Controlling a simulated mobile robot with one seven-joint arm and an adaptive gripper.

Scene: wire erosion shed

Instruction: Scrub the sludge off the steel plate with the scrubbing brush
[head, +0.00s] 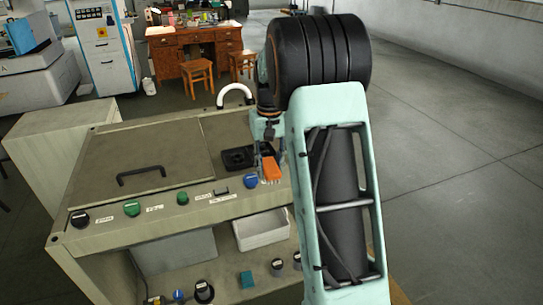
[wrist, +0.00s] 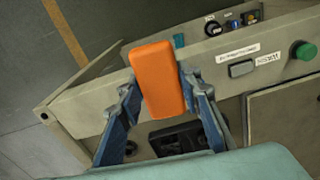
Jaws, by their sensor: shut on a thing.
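My gripper (head: 268,153) is shut on the orange scrubbing brush (head: 271,168), with its blue fingers on either side of it. Pale bristles show at the brush's lower edge in the head view. In the wrist view the brush (wrist: 158,78) lies between the fingertips of my gripper (wrist: 156,90), its plain orange back to the camera. They are over the right end of the machine top. A dark square item (head: 237,158) lies just left of the brush; I cannot tell whether it is the steel plate. I can make out no sludge.
A white bin (head: 262,230) sits below. A white curved handle (head: 235,92) stands behind. The floor at right is clear.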

